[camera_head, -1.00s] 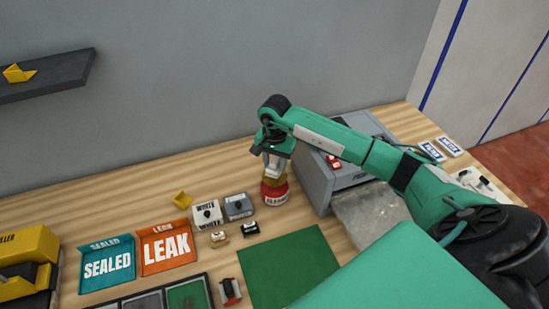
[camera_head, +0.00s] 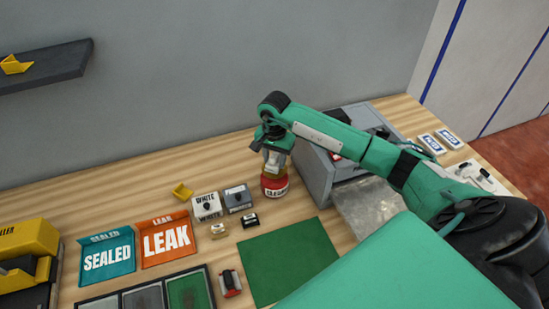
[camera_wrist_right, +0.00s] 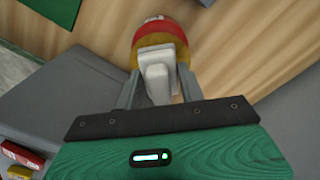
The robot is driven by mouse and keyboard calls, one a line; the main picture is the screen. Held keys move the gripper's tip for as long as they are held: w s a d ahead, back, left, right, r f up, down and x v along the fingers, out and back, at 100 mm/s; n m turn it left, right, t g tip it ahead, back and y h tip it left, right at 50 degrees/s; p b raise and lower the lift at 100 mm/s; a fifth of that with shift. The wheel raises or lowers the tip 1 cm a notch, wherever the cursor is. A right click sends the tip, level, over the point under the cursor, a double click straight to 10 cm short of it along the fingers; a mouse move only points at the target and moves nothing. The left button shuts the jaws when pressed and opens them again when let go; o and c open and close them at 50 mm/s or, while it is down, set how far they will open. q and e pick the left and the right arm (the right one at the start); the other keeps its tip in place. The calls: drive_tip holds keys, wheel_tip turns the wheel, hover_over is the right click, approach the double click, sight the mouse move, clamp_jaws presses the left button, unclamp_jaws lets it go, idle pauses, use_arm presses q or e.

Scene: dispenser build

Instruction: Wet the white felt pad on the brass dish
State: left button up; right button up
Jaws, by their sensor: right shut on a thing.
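A red round can (camera_head: 275,188) with lettering on its side stands on the table left of the grey box. Its brass-coloured dish (camera_head: 277,174) is on top, and it also shows in the right wrist view (camera_wrist_right: 150,42). My right gripper (camera_wrist_right: 160,88) is over the dish, pointing down, with its fingers shut on a pale grey-white block (camera_wrist_right: 158,76). The block's end overlaps the dish in the wrist view; I cannot tell whether they touch. The white felt pad is not clearly distinguishable, being hidden or blended with the block. My left gripper is not in view.
The grey box (camera_head: 318,178) stands close right of the can. White and grey labelled blocks (camera_head: 207,207) sit to its left, beyond two smaller pieces. A green mat (camera_head: 288,262) lies in front. Teal SEALED (camera_head: 107,259) and orange LEAK (camera_head: 167,241) trays are farther left.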

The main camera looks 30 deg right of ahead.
sight(274, 155)
drive_tip(key=shift+f+b, duration=1)
drive_tip(key=shift+f, duration=0.05)
idle(0.8)
idle(0.7)
drive_tip(key=shift+r+p, duration=1.35)
drive_tip(key=shift+r, duration=2.2)
